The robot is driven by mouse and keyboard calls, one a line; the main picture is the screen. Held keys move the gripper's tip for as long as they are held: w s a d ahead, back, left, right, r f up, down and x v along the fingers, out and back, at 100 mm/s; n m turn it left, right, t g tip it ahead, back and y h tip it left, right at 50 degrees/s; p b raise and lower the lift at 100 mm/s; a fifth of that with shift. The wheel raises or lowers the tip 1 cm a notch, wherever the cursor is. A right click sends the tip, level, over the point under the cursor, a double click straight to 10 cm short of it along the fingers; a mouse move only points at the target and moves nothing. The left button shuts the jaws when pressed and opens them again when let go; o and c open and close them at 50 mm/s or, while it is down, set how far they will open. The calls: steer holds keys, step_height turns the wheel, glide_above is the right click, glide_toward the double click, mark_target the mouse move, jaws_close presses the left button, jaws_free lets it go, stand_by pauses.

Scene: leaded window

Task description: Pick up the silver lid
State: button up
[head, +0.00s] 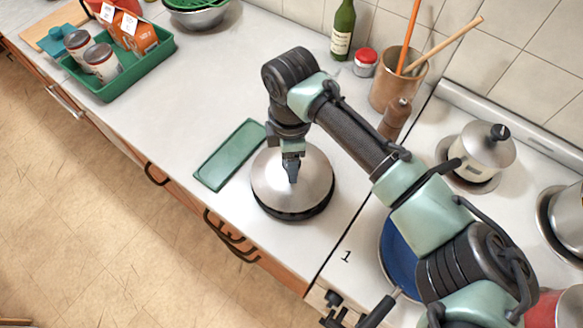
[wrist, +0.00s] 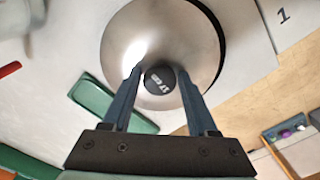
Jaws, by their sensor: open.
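The silver lid (head: 315,178) is a round, shiny dome on the white counter, with a dark band under its edge. In the wrist view the lid (wrist: 195,40) fills the upper middle, and its black knob (wrist: 160,80) shows at its centre. My gripper (head: 291,175) points down over the middle of the lid. Its two fingers (wrist: 159,72) are apart, one on each side of the knob in the wrist view. I cannot tell whether they touch it. The knob is hidden behind my gripper in the head view.
A flat green tray (head: 229,155) lies close left of the lid. A blue pan (head: 399,258) is to the right, partly under my arm. A steel pot (head: 480,155), a utensil crock (head: 397,82) and a brown pepper mill (head: 396,118) stand behind. The counter's front edge is near.

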jaws_close()
stand_by(0.3)
